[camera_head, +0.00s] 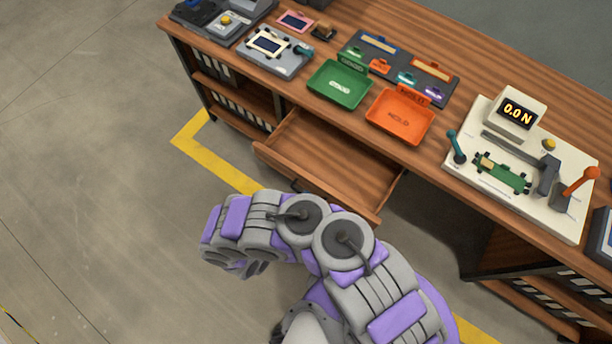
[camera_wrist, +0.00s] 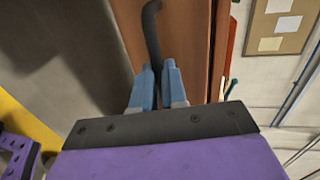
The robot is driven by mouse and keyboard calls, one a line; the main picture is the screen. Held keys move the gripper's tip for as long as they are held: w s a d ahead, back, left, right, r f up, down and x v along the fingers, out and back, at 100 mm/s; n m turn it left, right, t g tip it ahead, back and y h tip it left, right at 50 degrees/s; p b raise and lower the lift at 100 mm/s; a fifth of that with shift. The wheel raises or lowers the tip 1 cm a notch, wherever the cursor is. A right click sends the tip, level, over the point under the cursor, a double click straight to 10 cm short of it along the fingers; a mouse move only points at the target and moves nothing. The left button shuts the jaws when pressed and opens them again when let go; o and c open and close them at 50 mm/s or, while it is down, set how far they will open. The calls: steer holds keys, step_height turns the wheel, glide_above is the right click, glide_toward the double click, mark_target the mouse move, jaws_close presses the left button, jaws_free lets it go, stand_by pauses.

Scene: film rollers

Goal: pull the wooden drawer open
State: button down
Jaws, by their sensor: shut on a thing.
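The wooden drawer (camera_head: 330,148) stands pulled out from under the desk in the head view, and its inside looks empty. Its brown front (camera_wrist: 185,45) fills the upper middle of the wrist view. A dark curved handle (camera_wrist: 152,25) on that front runs down between the blue fingers of my gripper (camera_wrist: 158,80). My gripper is shut on the handle. In the head view my grey and purple arm reaches up to the drawer front, and my fingers cannot be made out there.
The wooden desk (camera_head: 500,75) carries a green tray (camera_head: 340,84), an orange tray (camera_head: 400,115) and a white test device (camera_head: 520,165) with a display. Yellow tape (camera_head: 225,165) marks the floor. Open floor lies left of the desk.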

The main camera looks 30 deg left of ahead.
steer(key=shift+s+a+f, duration=0.1)
steer(key=shift+f, duration=0.05)
steer(key=c, duration=1.2)
jaws_free()
steer(key=shift+a, duration=0.1)
steer(key=p+v, duration=0.3)
steer(key=v, duration=1.4)
steer(key=shift+s+a+p, duration=0.1)
steer(key=shift+p, duration=0.25)
